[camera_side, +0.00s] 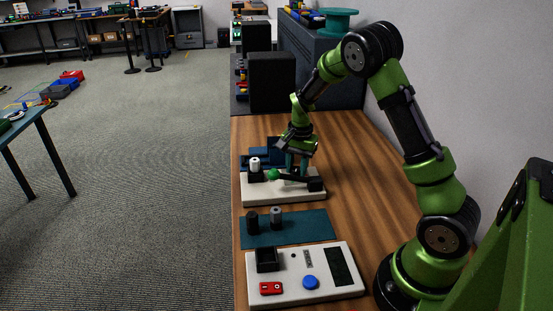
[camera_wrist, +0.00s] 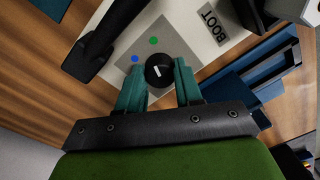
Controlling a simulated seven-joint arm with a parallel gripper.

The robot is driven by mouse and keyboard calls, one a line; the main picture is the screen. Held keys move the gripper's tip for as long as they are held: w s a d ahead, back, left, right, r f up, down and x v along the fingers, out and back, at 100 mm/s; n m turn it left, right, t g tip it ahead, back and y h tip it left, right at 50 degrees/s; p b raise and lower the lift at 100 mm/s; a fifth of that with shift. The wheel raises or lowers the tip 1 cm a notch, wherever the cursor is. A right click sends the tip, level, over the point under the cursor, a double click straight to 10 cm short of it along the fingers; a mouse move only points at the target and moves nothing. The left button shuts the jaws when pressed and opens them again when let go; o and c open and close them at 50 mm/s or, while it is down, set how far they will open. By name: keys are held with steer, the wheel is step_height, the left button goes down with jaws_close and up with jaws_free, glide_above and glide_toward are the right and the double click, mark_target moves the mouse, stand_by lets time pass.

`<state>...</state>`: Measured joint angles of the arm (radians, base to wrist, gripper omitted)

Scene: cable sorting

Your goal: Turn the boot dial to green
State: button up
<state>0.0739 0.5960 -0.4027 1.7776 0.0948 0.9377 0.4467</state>
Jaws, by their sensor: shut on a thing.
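The boot dial (camera_wrist: 158,78) is a round black knob with a short white mark, on a grey plate (camera_wrist: 128,48) of a white box. In the wrist view the mark slants up and to the right. A green dot (camera_wrist: 153,40) lies just above the dial and a blue dot (camera_wrist: 135,58) to its upper left. A BOOT label (camera_wrist: 212,25) is further up right. My gripper (camera_wrist: 160,70) has its teal fingers on both sides of the dial, shut on it. In the side view my gripper (camera_side: 298,165) is down at the white box (camera_side: 256,193); the dial is hidden there.
A black lever with a green ball (camera_side: 273,174) stands on the box close to my fingers. A white-topped cylinder (camera_side: 254,164) is at its left, blue trays (camera_side: 262,157) behind. In front are a teal mat (camera_side: 300,227) and a white panel (camera_side: 330,291).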

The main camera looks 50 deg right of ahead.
mark_target(299, 169)
steer(key=shift+r+m, duration=0.1)
steer(key=shift+m, duration=0.8)
steer(key=o, duration=1)
steer(key=shift+o, duration=0.2)
steer(key=shift+r, duration=0.1)
step_height(299, 169, up, 17)
steer(key=shift+s+f, duration=0.2)
steer(key=shift+s, duration=0.15)
